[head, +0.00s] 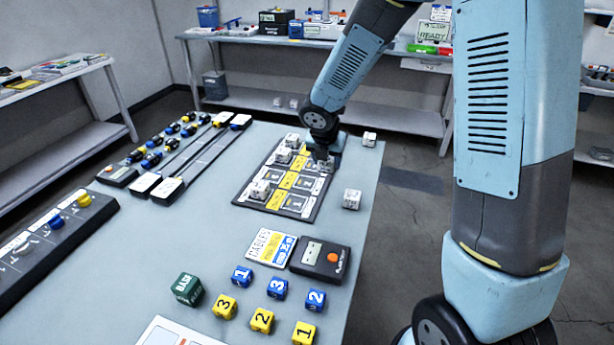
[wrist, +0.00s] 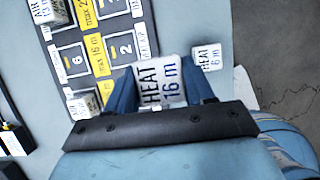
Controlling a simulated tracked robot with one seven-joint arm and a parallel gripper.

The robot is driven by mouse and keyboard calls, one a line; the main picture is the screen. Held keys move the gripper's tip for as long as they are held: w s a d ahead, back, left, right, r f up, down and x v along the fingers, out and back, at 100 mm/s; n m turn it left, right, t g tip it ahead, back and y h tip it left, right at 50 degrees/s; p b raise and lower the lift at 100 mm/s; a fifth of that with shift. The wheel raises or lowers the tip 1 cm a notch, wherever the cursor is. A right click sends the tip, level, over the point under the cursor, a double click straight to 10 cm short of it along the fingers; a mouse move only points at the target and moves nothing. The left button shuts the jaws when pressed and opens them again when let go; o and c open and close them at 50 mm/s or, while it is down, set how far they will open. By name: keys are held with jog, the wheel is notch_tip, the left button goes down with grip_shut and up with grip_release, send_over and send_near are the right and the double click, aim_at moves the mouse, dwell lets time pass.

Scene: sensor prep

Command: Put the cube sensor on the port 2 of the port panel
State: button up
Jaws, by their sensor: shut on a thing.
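My gripper (head: 322,163) is shut on a white cube sensor (wrist: 162,87) labelled "HEAT 16 m", between its two blue fingers in the wrist view. The port panel (head: 289,181) is a dark board with yellow labels and square ports. The gripper is at its far right part in the head view. Port 2 (wrist: 122,48) shows empty in the wrist view, just up and left of the held cube. The cube overlaps the panel's edge in that view; its height above the panel is unclear. Port 6 (wrist: 76,60) is empty beside a yellow strip.
White cubes (head: 260,190) sit on other ports. Two loose white cubes (head: 369,139) (head: 352,200) lie on the table right of the panel. A black device (head: 320,260), a cables card (head: 271,247) and several numbered cubes (head: 262,320) lie nearer. The table's right edge is close to the panel.

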send_over(306, 184)
jog(key=f, duration=0.4)
jog(key=s+f, duration=0.1)
jog(key=f, duration=0.1)
jog(key=shift+d+f, duration=0.1)
jog(key=shift+f, duration=0.2)
jog(key=shift+w+a+f, duration=0.2)
jog(key=shift+w+f, duration=0.15)
jog(key=shift+f, duration=0.1)
notch_tip(306, 184, down, 3)
jog(key=shift+w+a+f, duration=0.1)
jog(key=shift+f, duration=0.3)
jog(key=shift+s+f, duration=0.3)
jog(key=shift+s, duration=0.05)
jog(key=o, duration=1)
jog(key=shift+o, duration=0.2)
jog(key=shift+w+r, duration=0.1)
jog(key=shift+r, duration=0.25)
jog(key=v, duration=1.2)
jog(key=shift+w+r, duration=0.2)
jog(key=shift+r, duration=0.1)
